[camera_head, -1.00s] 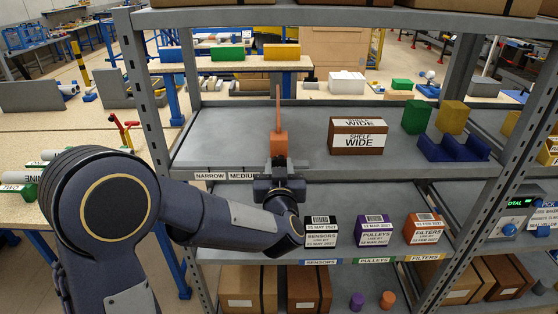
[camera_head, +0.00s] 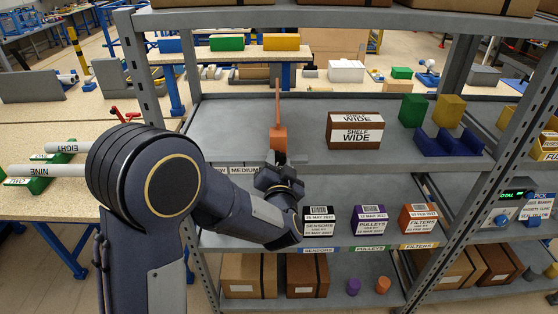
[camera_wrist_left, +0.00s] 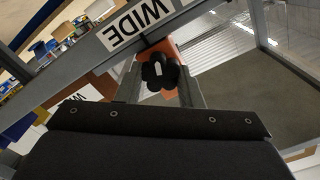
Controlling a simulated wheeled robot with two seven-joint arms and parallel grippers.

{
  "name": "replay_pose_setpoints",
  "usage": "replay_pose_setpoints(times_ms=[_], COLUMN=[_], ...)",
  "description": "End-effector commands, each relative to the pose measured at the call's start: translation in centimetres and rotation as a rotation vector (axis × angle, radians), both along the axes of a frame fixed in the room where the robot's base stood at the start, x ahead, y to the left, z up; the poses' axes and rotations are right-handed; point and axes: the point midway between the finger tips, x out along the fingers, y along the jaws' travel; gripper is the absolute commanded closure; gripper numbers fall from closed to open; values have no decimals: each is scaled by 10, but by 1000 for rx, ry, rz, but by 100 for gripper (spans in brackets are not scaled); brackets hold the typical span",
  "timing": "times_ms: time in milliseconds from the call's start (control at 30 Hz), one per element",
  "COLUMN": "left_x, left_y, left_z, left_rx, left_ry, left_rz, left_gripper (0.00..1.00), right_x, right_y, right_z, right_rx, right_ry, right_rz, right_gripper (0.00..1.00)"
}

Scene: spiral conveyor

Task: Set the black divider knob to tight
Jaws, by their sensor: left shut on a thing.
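The orange divider (camera_head: 278,138), with a thin upright fin, stands at the front edge of the upper grey shelf (camera_head: 225,130), just right of the MEDIUM label (camera_head: 243,170). In the left wrist view the black lobed knob (camera_wrist_left: 158,74) with a white mark sits in front of the orange divider body (camera_wrist_left: 168,48). My left gripper (camera_head: 280,160) is at the divider's front, tilted, and its fingers close on the knob from both sides in the left wrist view (camera_wrist_left: 160,84). My right gripper is not in view.
A brown SHELF WIDE box (camera_head: 354,131) stands right of the divider. A blue holder (camera_head: 448,143) with green and yellow blocks is farther right. Label-fronted boxes stand on the lower shelf, close to my left wrist, the black SENSORS box (camera_head: 319,224) nearest. The shelf left of the divider is clear.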

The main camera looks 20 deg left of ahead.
Motion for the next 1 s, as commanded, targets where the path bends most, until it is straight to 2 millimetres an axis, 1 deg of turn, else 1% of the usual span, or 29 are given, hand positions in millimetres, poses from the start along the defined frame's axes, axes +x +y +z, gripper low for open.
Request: replay_pose_setpoints(times_ms=[33, 433, 467, 600, 867, 933, 1000], left_x=[-1, -1, -1, 0, 0, -3, -9], left_y=[0, 0, 0, 0, 0, -1, -4], left_z=[-2, -3, -3, -2, -1, -1, -2], left_rx=[5, 10, 10, 9, 8, 8, 8], left_ry=[8, 9, 9, 8, 5, 4, 5], left_rz=[0, 0, 0, 0, 0, -1, -3], left_gripper=[90, 90, 64, 46, 45, 45, 45], right_x=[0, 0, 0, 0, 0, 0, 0], right_y=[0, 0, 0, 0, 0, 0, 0], right_z=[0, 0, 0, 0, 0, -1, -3], right_rx=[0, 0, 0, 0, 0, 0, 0], right_ry=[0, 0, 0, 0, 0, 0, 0], right_rz=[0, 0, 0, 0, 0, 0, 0], right_gripper=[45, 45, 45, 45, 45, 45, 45])
